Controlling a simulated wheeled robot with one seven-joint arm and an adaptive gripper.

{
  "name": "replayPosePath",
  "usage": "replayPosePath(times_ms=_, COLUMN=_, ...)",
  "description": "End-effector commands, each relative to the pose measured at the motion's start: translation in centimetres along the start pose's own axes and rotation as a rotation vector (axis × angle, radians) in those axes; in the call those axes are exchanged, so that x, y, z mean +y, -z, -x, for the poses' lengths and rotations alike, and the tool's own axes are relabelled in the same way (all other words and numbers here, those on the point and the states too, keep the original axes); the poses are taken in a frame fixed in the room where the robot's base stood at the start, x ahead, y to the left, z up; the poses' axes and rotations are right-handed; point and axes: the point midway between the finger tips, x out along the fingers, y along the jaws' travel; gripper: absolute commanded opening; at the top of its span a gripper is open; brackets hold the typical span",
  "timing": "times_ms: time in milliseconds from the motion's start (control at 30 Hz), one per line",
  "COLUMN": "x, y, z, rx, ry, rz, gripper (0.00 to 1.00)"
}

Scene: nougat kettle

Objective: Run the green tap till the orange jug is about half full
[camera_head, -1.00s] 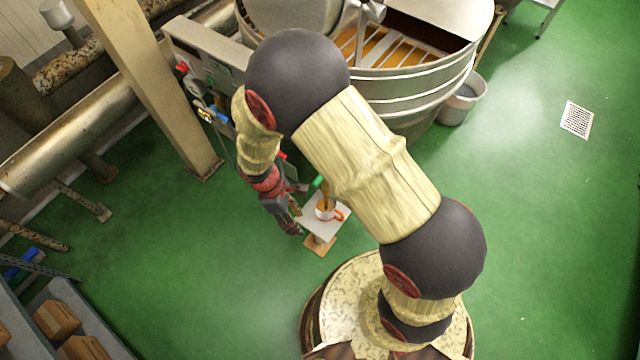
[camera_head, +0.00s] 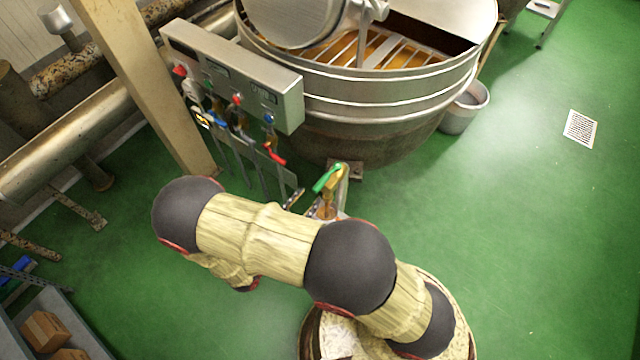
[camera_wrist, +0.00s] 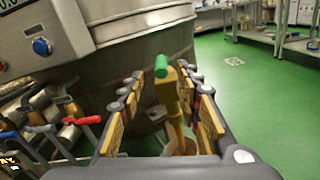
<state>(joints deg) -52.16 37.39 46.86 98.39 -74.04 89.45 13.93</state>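The tap is a brass fitting (camera_head: 330,197) with a green handle (camera_head: 326,178), just beyond my arm in the head view. In the wrist view the green handle (camera_wrist: 161,67) points toward me, and the brass body (camera_wrist: 171,98) stands between my fingers. My gripper (camera_wrist: 163,78) is open, with one finger on each side of the tap and visible gaps. The orange jug cannot be made out now; my arm covers the place below the tap in the head view. Its fill level and any flow cannot be told.
A large steel kettle (camera_head: 370,110) stands behind the tap. A control box (camera_head: 235,75) with several coloured valves (camera_head: 240,120) below it is to the left. A beige post (camera_head: 150,90) is farther left. A grey bucket (camera_head: 465,105) stands right of the kettle.

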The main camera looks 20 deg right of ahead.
Motion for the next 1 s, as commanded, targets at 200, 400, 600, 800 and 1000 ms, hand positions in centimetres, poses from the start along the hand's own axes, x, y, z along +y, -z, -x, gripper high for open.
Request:
replayPosePath(times_ms=200, x=-0.2, y=0.1, z=-3.0, rx=0.0, ry=0.007, rz=0.0, gripper=0.34)
replayPosePath(times_ms=400, x=-0.2, y=0.1, z=-5.7, rx=0.001, ry=0.008, rz=0.001, gripper=0.34)
replayPosePath(times_ms=600, x=-0.2, y=0.1, z=-7.1, rx=0.002, ry=0.005, rz=0.002, gripper=0.34)
replayPosePath(times_ms=800, x=-0.1, y=0.1, z=-7.4, rx=0.002, ry=0.004, rz=0.002, gripper=0.34)
replayPosePath(times_ms=1000, x=-0.1, y=0.1, z=-7.3, rx=0.002, ry=0.004, rz=0.002, gripper=0.29)
